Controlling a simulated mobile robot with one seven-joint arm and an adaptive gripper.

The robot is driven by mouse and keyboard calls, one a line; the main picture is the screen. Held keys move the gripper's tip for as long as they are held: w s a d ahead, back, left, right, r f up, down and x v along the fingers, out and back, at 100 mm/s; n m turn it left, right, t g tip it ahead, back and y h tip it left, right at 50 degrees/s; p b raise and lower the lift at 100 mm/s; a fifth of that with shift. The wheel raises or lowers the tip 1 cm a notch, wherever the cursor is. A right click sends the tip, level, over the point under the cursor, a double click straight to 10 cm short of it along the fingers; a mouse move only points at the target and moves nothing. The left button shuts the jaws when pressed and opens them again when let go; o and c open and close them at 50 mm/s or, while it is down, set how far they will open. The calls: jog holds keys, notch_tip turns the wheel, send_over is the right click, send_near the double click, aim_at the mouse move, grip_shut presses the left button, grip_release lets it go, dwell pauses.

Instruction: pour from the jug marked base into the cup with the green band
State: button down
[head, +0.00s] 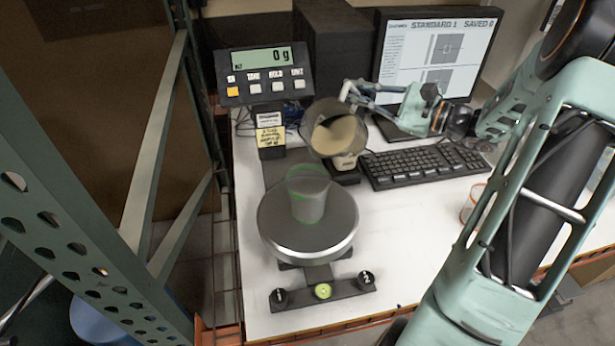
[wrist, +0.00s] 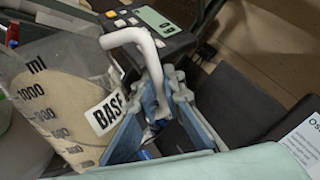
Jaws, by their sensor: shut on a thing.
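The jug marked BASE (head: 335,128) is clear, with beige contents. In the head view it is tilted with its mouth toward the camera, above and slightly behind the cup. In the wrist view its BASE label and scale marks show on its side (wrist: 65,95). My gripper (head: 352,92) is shut on the jug's white handle (wrist: 150,60). The clear cup with the green band (head: 308,197) stands upright on the round scale pan (head: 300,240), apart from the jug. No falling stream is clearly visible. The scale display (head: 262,58) reads 0 g.
A monitor (head: 440,55) and keyboard (head: 425,165) stand behind and right. A clear cup with a red band (head: 470,205) is at the right, partly hidden by my arm. A green rack post (head: 60,190) rises at left.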

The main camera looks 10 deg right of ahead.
jog(key=shift+s+a+r+n+b, duration=0.1)
jog(key=shift+s+a+r+n, duration=0.15)
jog(key=shift+r+n, duration=0.3)
jog(key=shift+s+a+r+n+b, duration=0.1)
jog(key=shift+s+a+r+n, duration=0.15)
jog(key=shift+r, duration=0.45)
jog(key=shift+s+a+r+n+b, duration=0.1)
jog(key=shift+s+a+r+n, duration=0.15)
jog(key=shift+r+n, duration=0.3)
dwell(6.2)
